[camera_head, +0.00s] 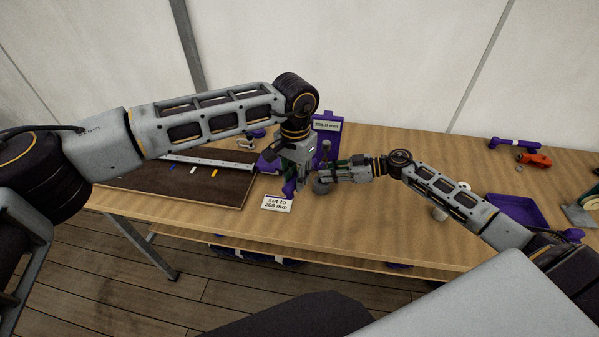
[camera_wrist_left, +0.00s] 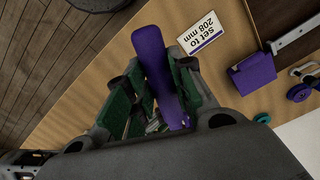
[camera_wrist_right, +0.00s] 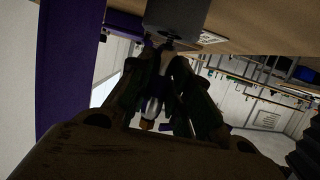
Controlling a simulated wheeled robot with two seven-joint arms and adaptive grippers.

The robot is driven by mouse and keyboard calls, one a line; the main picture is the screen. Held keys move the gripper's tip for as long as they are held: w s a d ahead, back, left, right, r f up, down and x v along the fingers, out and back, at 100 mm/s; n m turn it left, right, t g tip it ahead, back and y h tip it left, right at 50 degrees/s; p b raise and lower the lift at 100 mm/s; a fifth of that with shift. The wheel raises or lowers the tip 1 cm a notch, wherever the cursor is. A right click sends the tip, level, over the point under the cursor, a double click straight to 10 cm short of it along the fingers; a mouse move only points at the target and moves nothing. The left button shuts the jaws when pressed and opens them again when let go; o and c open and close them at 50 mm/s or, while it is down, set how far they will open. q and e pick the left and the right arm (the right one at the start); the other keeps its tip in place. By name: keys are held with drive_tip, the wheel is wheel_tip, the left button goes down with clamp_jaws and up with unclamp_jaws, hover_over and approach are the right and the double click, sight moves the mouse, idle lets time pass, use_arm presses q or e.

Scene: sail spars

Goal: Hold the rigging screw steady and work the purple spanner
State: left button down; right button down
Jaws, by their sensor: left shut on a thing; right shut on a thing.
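My left gripper (camera_head: 292,184) is shut on the purple spanner (camera_wrist_left: 158,70), whose handle lies between the green finger pads in the left wrist view. The spanner (camera_head: 289,187) also shows below the gripper in the head view. My right gripper (camera_head: 334,175) comes in from the right, close beside the left one. It is shut on the rigging screw (camera_wrist_right: 154,98), a slim silver piece between its fingers in the right wrist view. The grippers hide most of the screw, and where the spanner meets it cannot be seen.
A card reading "set to 208 mm" (camera_head: 277,204) lies at the bench front. A purple stand with a display (camera_head: 327,126) rises behind the grippers; its digits are hard to read. A dark board (camera_head: 150,182) with a rail lies left. A purple tray (camera_head: 517,209) sits right.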

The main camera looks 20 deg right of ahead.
sight(287, 187)
use_arm(q)
drive_tip(key=shift+s+a, duration=0.65)
drive_tip(key=shift+a, duration=0.25)
drive_tip(key=shift+s+a, duration=0.65)
drive_tip(key=shift+a, duration=0.2)
use_arm(e)
drive_tip(key=shift+s+f, duration=0.2)
drive_tip(key=shift+f, duration=0.15)
drive_tip(key=c, duration=1.4)
unclamp_jaws()
drive_tip(key=shift+w, duration=0.1)
use_arm(q)
drive_tip(key=shift+w, duration=0.1)
use_arm(e)
drive_tip(key=shift+o, duration=0.8)
drive_tip(key=shift+w+r, duration=0.1)
drive_tip(key=shift+r, duration=0.05)
drive_tip(key=shift+r, duration=0.1)
drive_tip(key=shift+d, duration=0.2)
drive_tip(key=v, duration=1.1)
drive_tip(key=shift+d, duration=0.2)
drive_tip(key=shift+s+r, duration=0.1)
drive_tip(key=shift+s, duration=0.15)
